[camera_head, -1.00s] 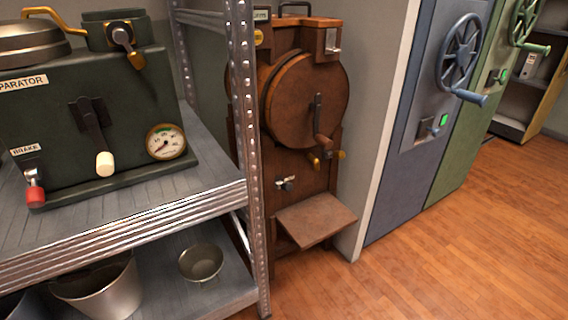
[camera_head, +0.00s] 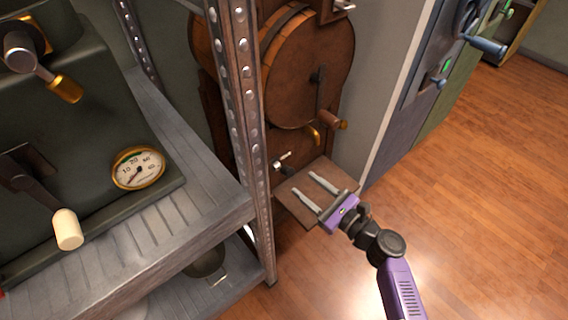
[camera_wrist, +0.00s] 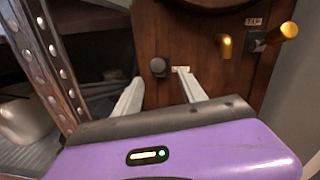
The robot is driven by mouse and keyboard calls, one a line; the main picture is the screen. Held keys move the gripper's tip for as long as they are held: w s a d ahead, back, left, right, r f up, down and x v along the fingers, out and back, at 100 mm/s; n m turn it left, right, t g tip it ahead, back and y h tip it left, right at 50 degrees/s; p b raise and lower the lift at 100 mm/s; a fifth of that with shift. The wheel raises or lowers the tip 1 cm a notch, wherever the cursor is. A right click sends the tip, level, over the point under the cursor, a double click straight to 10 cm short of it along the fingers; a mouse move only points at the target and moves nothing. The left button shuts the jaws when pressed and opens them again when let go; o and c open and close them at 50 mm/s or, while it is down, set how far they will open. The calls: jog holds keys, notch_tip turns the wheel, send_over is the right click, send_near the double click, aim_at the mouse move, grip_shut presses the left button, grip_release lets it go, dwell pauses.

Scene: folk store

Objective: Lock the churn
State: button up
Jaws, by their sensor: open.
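A small metal fitting with a dark knob (camera_head: 283,161) sits low on the stand's front. The wrist view shows the dark knob (camera_wrist: 158,67) beside a small pale tab (camera_wrist: 181,69). My gripper (camera_head: 302,182) is open and empty. It is in front of the stand, over the small shelf in the head view. In the wrist view its fingers (camera_wrist: 160,85) point toward the panel, with the knob between their tips; contact cannot be told.
A brass spigot (camera_wrist: 225,45) and a brass-ended knob (camera_wrist: 288,30) are to the right. A wooden shelf (camera_head: 290,208) juts out below. A metal rack post (camera_head: 238,110) stands close on the left. The wooden floor at right is clear.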

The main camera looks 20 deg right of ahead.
aim_at(292, 175)
jog(key=shift+w+a, duration=0.2)
jog(key=b+x, duration=0.1)
jog(key=x, duration=0.6)
jog(key=shift+w+b, duration=0.1)
jog(key=shift+b, duration=0.2)
grip_shut()
dwell(1.1)
